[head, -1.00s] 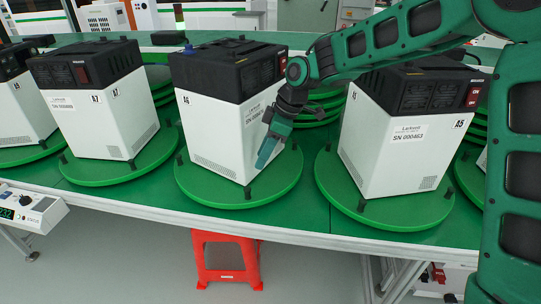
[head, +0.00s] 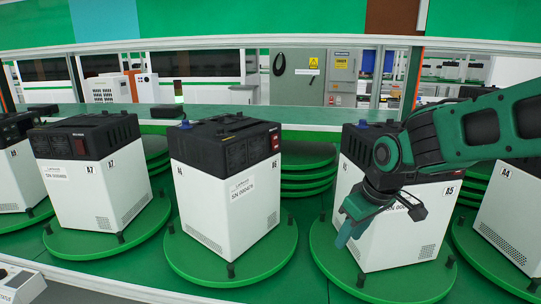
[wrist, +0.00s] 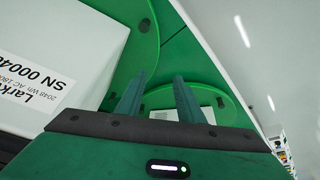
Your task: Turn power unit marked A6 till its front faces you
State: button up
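Power unit A6 (head: 205,205) is a white box with a black top, upright on a green round turntable (head: 185,262) in the middle of the head view. A corner points at me. The face with the serial label and red switch is angled to the right. My gripper (head: 350,232) is to the right of A6, in front of unit A5 (head: 385,245), and covers part of it. The wrist view shows its two fingers (wrist: 158,85) apart, with nothing between them. A white labelled unit (wrist: 50,65) is at the left there; its mark is not visible.
Unit A7 (head: 85,200) stands on its own turntable to the left, and A4 (head: 515,220) at the right edge. Stacked green discs (head: 305,170) lie behind. A white-edged rail (head: 95,290) runs along the front.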

jog(key=s+d+f+m+h, duration=0.1)
jog(key=s+d+m+h, duration=0.1)
jog(key=s+d+m, duration=0.6)
jog(key=s+d, duration=0.6)
jog(key=d, duration=0.2)
jog(key=shift+s+d+f+m+g, duration=0.2)
jog(key=shift+s+d+m+g, duration=0.1)
jog(key=shift+d+m, duration=0.1)
jog(key=s+d+m+g, duration=0.1)
jog(key=s, duration=0.2)
jog(key=s+d+m, duration=0.1)
jog(key=s+d, duration=0.1)
jog(key=s, duration=0.1)
jog(key=s+d+m+g, duration=0.1)
jog(key=s, duration=0.3)
jog(key=shift+d+f+m+g, duration=0.3)
jog(key=shift+f, duration=0.1)
jog(key=shift+c, duration=1.2)
jog(key=shift+s+d+y, duration=0.1)
jog(key=shift+s+y, duration=0.2)
jog(key=shift+s, duration=0.15)
grip_shut()
